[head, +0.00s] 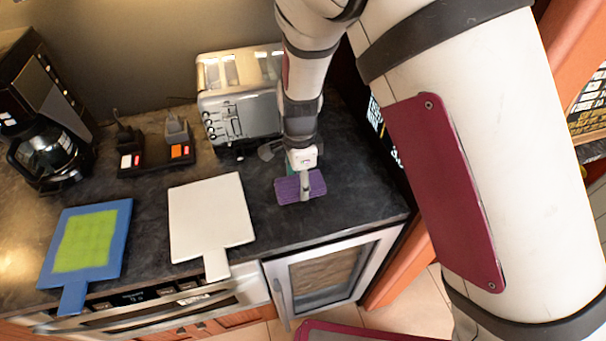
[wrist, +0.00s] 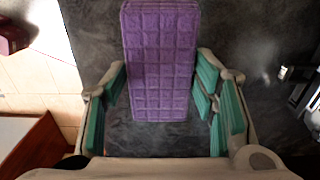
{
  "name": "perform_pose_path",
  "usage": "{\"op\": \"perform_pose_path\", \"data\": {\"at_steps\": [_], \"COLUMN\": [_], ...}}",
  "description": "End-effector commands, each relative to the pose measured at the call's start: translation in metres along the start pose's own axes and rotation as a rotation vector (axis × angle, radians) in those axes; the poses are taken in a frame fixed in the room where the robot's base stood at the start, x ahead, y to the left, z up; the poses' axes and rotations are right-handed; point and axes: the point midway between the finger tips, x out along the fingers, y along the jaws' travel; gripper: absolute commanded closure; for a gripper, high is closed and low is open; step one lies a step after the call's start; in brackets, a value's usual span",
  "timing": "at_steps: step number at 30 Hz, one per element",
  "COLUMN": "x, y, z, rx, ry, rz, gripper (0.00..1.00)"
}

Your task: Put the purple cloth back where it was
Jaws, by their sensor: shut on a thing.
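The purple cloth (head: 287,191) is a quilted rectangle at the right of the dark counter, in front of the toaster; whether it touches the counter is hard to tell. In the wrist view the cloth (wrist: 160,48) lies lengthwise between the green-padded fingers of my gripper (wrist: 162,82), which is shut on it near its close end. In the head view my gripper (head: 303,180) is above the cloth and partly hides it. A white board (head: 210,212) with a handle lies bare to the left. A blue board (head: 115,240) farther left bears a green cloth (head: 86,241).
The silver toaster (head: 240,105) stands behind my gripper. A black stand with two small items (head: 155,155) and a coffee maker (head: 45,150) are at the back left. The counter's front edge (head: 330,232) is close, above a glass-fronted cabinet door (head: 325,275).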

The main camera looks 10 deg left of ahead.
Motion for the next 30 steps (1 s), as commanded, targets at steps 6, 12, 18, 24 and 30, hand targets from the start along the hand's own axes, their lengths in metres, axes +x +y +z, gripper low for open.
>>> {"op": "perform_pose_path", "data": {"at_steps": [6,12,18,24,30], "x": [0.02,0.036,0.036,0.039,0.039], "y": [-0.005,-0.007,-0.008,-0.008,-0.007], "z": [-0.004,-0.004,-0.004,-0.004,-0.004], "rx": [0.002,0.001,0.001,0.001,0.001], "ry": [0.001,0.0,0.0,0.0,0.0], "rz": [0.006,0.001,0.0,0.0,0.0], "gripper": [0.82,0.82,0.82,0.4,0.27]}}
